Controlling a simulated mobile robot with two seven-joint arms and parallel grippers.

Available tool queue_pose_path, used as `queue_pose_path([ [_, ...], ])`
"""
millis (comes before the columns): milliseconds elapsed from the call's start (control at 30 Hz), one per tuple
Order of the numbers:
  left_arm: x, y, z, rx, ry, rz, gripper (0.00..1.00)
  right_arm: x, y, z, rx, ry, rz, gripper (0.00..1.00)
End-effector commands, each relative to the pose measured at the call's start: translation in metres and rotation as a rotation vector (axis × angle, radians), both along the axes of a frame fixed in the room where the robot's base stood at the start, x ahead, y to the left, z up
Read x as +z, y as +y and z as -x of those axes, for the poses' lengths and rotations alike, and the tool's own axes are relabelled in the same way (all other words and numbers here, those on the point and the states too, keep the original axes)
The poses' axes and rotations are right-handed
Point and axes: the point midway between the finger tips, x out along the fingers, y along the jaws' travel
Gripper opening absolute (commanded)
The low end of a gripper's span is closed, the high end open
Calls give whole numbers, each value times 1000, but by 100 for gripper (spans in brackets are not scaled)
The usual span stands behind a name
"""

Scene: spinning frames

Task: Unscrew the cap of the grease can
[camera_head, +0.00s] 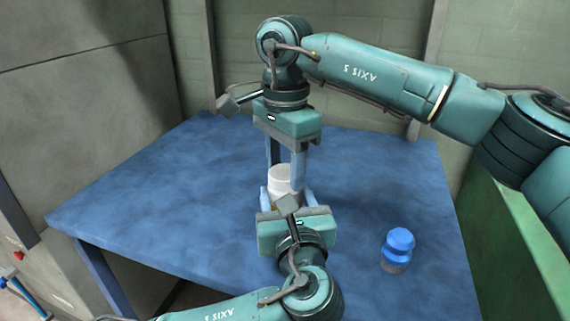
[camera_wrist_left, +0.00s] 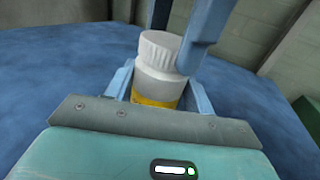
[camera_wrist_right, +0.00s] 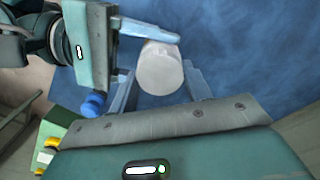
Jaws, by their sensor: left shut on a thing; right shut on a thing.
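The grease can (camera_wrist_left: 155,96) is white with a yellow label and stands upright on the blue table. Its white ribbed cap (camera_wrist_left: 160,48) is on top; the cap also shows in the head view (camera_head: 279,173) and, from above, in the right wrist view (camera_wrist_right: 159,68). My left gripper (camera_head: 286,194) comes from the near side and is shut on the can's body, low down. My right gripper (camera_head: 284,168) points down from above, its fingers shut on the cap. The fingers hide part of the can and cap.
A bottle with a blue cap (camera_head: 398,242) stands on the table (camera_head: 150,215) to the right, near the right forearm side; it also shows in the right wrist view (camera_wrist_right: 95,103). The left part of the table is clear. Walls stand close behind the table.

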Motion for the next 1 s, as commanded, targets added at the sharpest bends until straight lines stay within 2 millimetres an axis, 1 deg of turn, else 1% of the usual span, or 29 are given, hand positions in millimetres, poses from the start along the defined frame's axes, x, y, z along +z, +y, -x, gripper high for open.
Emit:
queue_pose_path([
  [33, 0, 0, 0, 0, 1, 0, 0, 0, 0, 1, 109, 2, 0, 21],
  [100, 0, 0, 0, 0, 1, 0, 0, 0, 0, 1, 266, 1, 1, 21],
  [300, 0, 0, 0, 0, 1, 0, 0, 0, 0, 1, 706, 2, 1, 21],
  [400, 0, 0, 0, 1, 1, 0, 0, 1, 0, 1, 882, 2, 0, 21],
  [500, 0, 0, 0, 1, 1, 0, 0, 1, 0, 0, 999, 2, 0, 21],
  [567, 0, 0, 0, 1, 1, 0, 0, 1, 0, 0, 1038, 2, 0, 21],
  [1000, 0, 0, 0, 1, 1, 0, 0, 1, 0, 0, 1031, 2, 0, 21],
])
